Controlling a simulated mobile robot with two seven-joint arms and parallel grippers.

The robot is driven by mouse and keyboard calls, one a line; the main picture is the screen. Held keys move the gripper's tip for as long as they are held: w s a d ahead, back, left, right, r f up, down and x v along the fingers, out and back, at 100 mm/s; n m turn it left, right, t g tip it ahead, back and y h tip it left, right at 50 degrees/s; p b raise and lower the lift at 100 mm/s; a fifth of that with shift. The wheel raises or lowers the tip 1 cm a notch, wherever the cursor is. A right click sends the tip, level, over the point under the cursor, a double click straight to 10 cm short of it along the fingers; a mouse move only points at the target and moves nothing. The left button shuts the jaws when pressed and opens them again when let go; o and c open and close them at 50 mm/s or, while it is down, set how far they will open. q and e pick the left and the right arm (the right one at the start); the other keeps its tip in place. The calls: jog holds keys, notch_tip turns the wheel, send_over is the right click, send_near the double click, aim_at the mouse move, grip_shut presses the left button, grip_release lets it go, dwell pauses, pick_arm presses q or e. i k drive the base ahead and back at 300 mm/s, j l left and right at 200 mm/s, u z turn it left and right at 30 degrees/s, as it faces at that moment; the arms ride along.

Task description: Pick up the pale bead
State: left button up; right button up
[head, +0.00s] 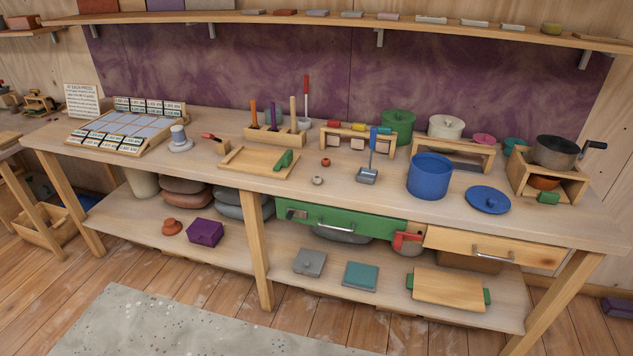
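The pale bead (317,180) lies on the wooden workbench top (340,202), near its front edge and above the green drawer. It is small, round and greyish-cream, and a dark spot shows on it. A reddish-brown bead (326,162) lies a little behind it and to the right, apart from it. Nothing covers the pale bead. Neither of my grippers shows in the head view.
A wooden tray with a green block (262,161) stands left of the beads. A small grey-blue scoop (367,175) with an upright handle and a blue pot (429,176) stand to the right. The green drawer front (340,218) is below. Bare bench surrounds the bead.

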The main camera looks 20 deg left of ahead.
aim_at(316, 179)
jog(key=i+j, duration=0.3)
jog(key=j, duration=0.15)
jog(key=i+j, duration=0.35)
